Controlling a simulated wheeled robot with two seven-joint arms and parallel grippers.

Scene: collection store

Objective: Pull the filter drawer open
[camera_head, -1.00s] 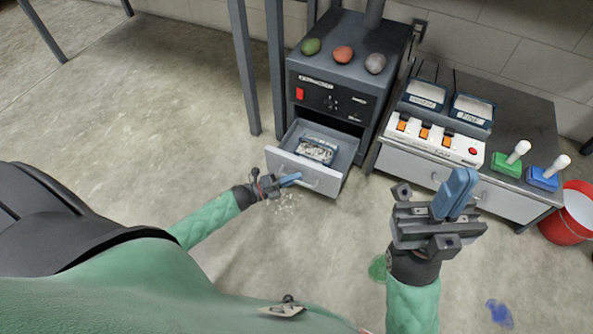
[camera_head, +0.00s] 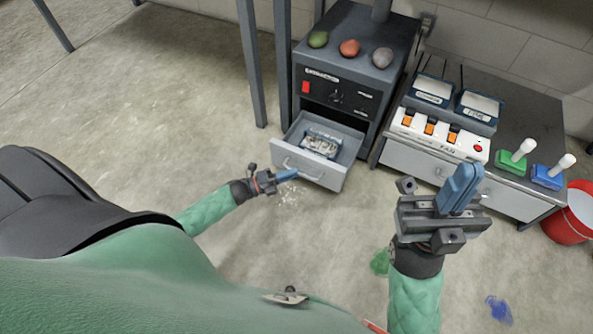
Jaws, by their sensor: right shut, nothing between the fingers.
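The filter drawer (camera_head: 316,174) is a grey drawer standing pulled out low on the front of a dark cabinet (camera_head: 346,60). A pale filter-like block (camera_head: 321,143) lies inside it. The drawer's bar handle (camera_head: 303,172) is on its front face. My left gripper (camera_head: 289,175) has blue fingers and is right by the handle. I cannot tell whether it touches the handle or how far its jaws are apart. My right gripper (camera_head: 460,188) is shut and empty, raised in the foreground at the right, away from the drawer.
Three egg-shaped stones, one of them red (camera_head: 350,48), lie on the cabinet top. A low bench (camera_head: 519,110) to the right holds two trays, a switch panel (camera_head: 440,134) and two levers. A red bucket (camera_head: 567,227) stands at the right edge. The floor at left is clear.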

